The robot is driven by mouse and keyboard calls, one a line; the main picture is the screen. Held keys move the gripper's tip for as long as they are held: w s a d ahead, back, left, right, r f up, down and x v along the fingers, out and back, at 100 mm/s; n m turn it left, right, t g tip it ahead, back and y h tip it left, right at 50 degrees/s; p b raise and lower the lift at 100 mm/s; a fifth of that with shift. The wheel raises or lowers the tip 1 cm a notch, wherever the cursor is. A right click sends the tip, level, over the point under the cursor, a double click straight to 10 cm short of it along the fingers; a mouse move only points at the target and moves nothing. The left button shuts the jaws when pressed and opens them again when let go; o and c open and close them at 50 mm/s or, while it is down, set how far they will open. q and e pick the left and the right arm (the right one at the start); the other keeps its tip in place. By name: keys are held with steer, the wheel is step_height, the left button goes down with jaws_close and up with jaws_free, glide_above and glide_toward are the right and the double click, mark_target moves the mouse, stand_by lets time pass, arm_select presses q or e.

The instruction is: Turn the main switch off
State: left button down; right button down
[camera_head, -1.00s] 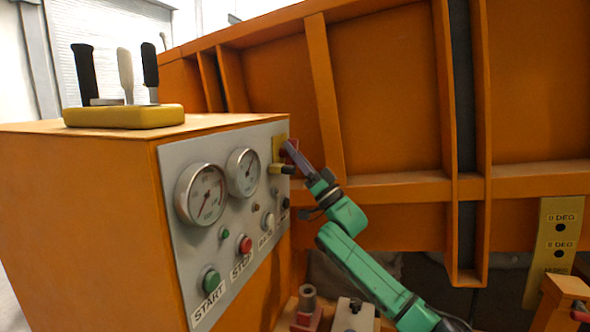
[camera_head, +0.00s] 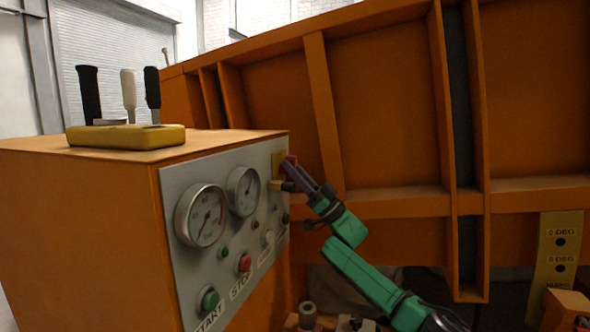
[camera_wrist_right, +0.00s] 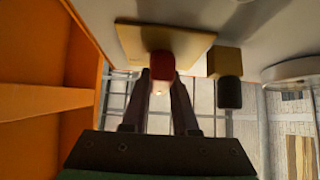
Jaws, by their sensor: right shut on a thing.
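The main switch is a red knob (camera_wrist_right: 161,70) on a yellow plate (camera_wrist_right: 190,42), at the upper far corner of the grey control panel. In the head view the yellow plate (camera_head: 277,165) shows beside the fingers, and a bit of the red knob (camera_head: 292,159) shows at the fingertips. My right gripper (camera_head: 289,165) reaches the knob from the right. In the right wrist view its two dark fingers (camera_wrist_right: 161,78) are on either side of the red knob, shut on it. The knob is partly hidden by the fingers in the head view. My left gripper is not in view.
A black-and-brass knob (camera_wrist_right: 228,75) sits close beside the switch. The panel (camera_head: 185,270) carries gauges, a green START button (camera_head: 208,298) and a red STOP button (camera_head: 244,263). A yellow lever box (camera_head: 125,137) stands on the cabinet. The orange sandbed wall (camera_head: 390,110) rises behind.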

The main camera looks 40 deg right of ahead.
steer(key=c, duration=1)
jaws_free()
steer(key=shift+w+a+f, duration=0.15)
steer(key=shift+a+f, duration=0.05)
steer(key=shift+f, duration=0.05)
steer(key=o, duration=0.3)
steer(key=shift+w, duration=0.2)
steer(key=shift+s+d, duration=0.1)
steer(key=shift+s, duration=0.1)
steer(key=b+v, duration=0.3)
steer(key=v, duration=1.1)
steer(key=shift+f, duration=0.2)
